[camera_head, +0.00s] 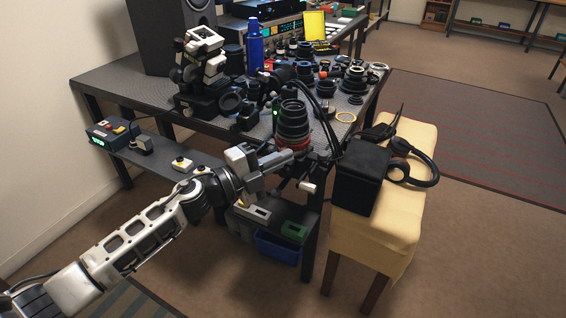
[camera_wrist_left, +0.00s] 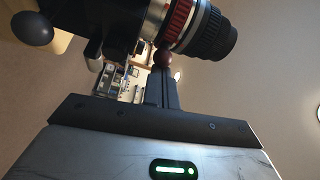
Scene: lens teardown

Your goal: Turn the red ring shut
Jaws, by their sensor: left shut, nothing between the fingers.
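The red ring (camera_head: 292,144) circles the lower part of an upright black lens (camera_head: 293,118) at the table's front edge. In the left wrist view the red ring (camera_wrist_left: 177,20) sits between the dark body and a silver band. My left gripper (camera_head: 285,157) is shut and empty, reaching from the left to just in front of the ring. In the left wrist view its closed fingers (camera_wrist_left: 164,80) point at the ring. A small dark red ball (camera_wrist_left: 163,56) shows at their tips; I cannot tell whether they touch it. My right gripper is out of view.
Cables run right of the lens. A cream-covered stool (camera_head: 410,205) with a black box (camera_head: 361,176) and headphones (camera_head: 421,165) stands to the right. A microscope (camera_head: 200,75) and several lens parts fill the table behind. A blue bin (camera_head: 277,249) sits below.

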